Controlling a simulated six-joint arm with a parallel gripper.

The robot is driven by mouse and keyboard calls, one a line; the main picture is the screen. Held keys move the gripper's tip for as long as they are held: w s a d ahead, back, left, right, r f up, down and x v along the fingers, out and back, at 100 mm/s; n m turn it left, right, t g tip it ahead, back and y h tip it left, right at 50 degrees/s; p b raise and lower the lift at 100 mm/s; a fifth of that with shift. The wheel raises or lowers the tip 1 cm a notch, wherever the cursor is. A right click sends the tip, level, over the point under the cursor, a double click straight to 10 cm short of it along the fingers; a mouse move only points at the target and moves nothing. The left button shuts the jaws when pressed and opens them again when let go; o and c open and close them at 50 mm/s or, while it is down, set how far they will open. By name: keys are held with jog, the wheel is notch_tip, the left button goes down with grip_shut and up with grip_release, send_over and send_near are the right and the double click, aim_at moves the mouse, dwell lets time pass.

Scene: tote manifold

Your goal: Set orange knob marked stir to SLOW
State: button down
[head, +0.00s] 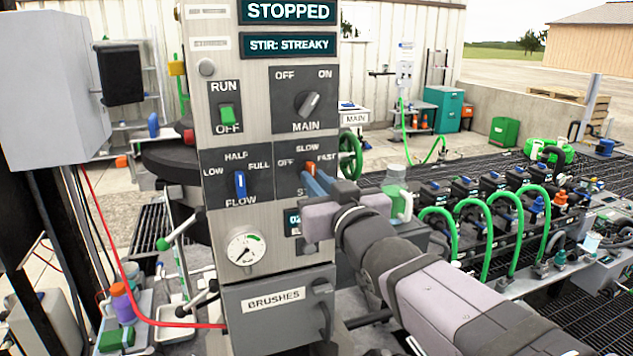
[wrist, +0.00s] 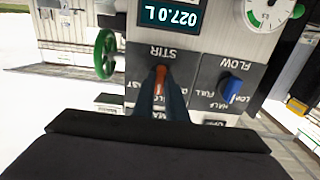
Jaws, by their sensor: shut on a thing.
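The orange stir knob (head: 310,164) sits on its dark plate on the panel, under the labels OFF, SLOW and FAST. My gripper (head: 316,183) reaches it from the right, with its narrow blue fingers closed around the knob. In the wrist view, which is upside down, the orange knob (wrist: 160,79) shows between the two fingertips (wrist: 163,92), below the STIR label. The knob looks roughly upright, near SLOW, but the fingers hide part of it and its exact setting cannot be told. The STIR display (head: 289,46) reads STREAKY.
The blue flow knob (head: 240,184) is close on the left. The grey main knob (head: 308,104) and green run switch (head: 226,115) are above. A pressure gauge (head: 246,249) and the brushes box (head: 280,308) are below. A green-filled bottle (head: 397,190) stands right of my gripper.

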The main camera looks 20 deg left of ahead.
jog(key=c, duration=1.8)
grip_release()
jog(key=shift+s+d, duration=0.1)
jog(key=b+v, duration=0.2)
jog(key=v, duration=0.5)
